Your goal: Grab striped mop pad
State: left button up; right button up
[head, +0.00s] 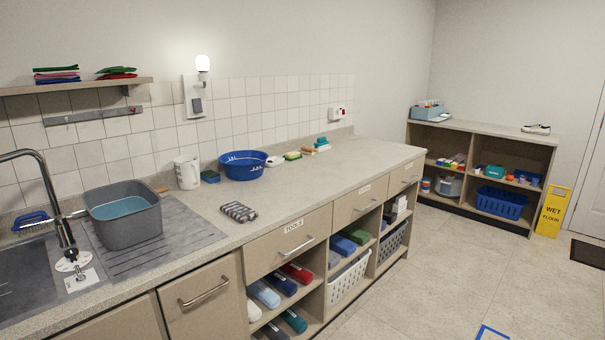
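The striped mop pad (239,212) lies flat on the countertop in the head view, near the front edge. It is grey with dark and light stripes. It lies to the right of the grey basin and in front of the blue round tub. Nothing covers it. Neither of my grippers shows in the head view.
A grey basin with blue water (124,213) stands on the drainboard beside the sink. A white jug (187,172) and a blue tub (243,165) stand behind the pad. The counter (330,174) is clear to the right. A yellow wet floor sign (552,211) stands far right.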

aim_at(241, 214)
jog(key=u, duration=1.6)
jog(key=i+l, duration=0.15)
jog(key=l, duration=0.5)
jog(key=i+l+u, duration=0.15)
jog(key=l, duration=0.5)
jog(key=i+l, duration=0.1)
jog(key=l, duration=0.55)
jog(key=i+l+u, duration=0.1)
jog(key=l, duration=0.6)
jog(key=i+l+u, duration=0.1)
jog(key=l, duration=0.55)
